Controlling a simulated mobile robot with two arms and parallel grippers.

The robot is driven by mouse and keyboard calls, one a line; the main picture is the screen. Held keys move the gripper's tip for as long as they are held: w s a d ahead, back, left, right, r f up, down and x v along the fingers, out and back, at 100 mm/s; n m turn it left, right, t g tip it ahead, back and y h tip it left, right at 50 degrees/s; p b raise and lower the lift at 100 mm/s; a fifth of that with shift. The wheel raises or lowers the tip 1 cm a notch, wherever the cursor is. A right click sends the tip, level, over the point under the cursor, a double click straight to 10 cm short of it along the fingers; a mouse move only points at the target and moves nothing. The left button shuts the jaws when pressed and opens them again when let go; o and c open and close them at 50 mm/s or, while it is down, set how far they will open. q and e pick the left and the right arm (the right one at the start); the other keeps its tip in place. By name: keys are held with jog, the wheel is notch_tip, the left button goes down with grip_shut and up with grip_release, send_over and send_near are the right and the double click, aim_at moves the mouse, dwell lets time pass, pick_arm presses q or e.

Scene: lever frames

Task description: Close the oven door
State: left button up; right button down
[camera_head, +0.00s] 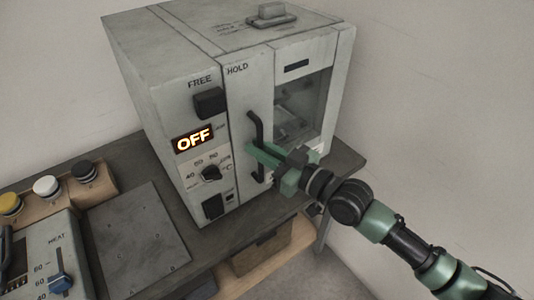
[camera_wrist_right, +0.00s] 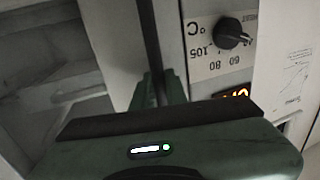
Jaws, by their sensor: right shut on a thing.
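The oven (camera_head: 180,60) is a worn pale grey cabinet on a dark bench, with a lit OFF display (camera_head: 194,138) and a dial on its front. Its door (camera_head: 303,90), with a window showing racks inside, is on the right of the front and looks nearly flush; I cannot tell whether a small gap is left. A dark vertical handle (camera_head: 256,128) stands beside the window. My green right gripper (camera_head: 264,158) is shut on the handle's lower part. In the right wrist view the handle (camera_wrist_right: 150,40) runs up from between the fingers (camera_wrist_right: 160,90). My left gripper is not in view.
A flat grey plate (camera_head: 135,235) lies on the bench left of the oven. Yellow, white and black buttons (camera_head: 46,186) and a panel with a blue slider (camera_head: 60,283) are farther left. A wooden drawer (camera_head: 262,252) is below. A plain wall is behind and to the right.

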jog(key=shift+w, duration=0.1)
jog(key=c, duration=1.4)
grip_release()
jog(key=shift+r, duration=0.15)
jog(key=shift+c, duration=0.2)
jog(key=b+v, duration=0.2)
jog(key=v, duration=0.5)
jog(key=shift+s+d, duration=0.25)
jog(key=shift+s, duration=0.1)
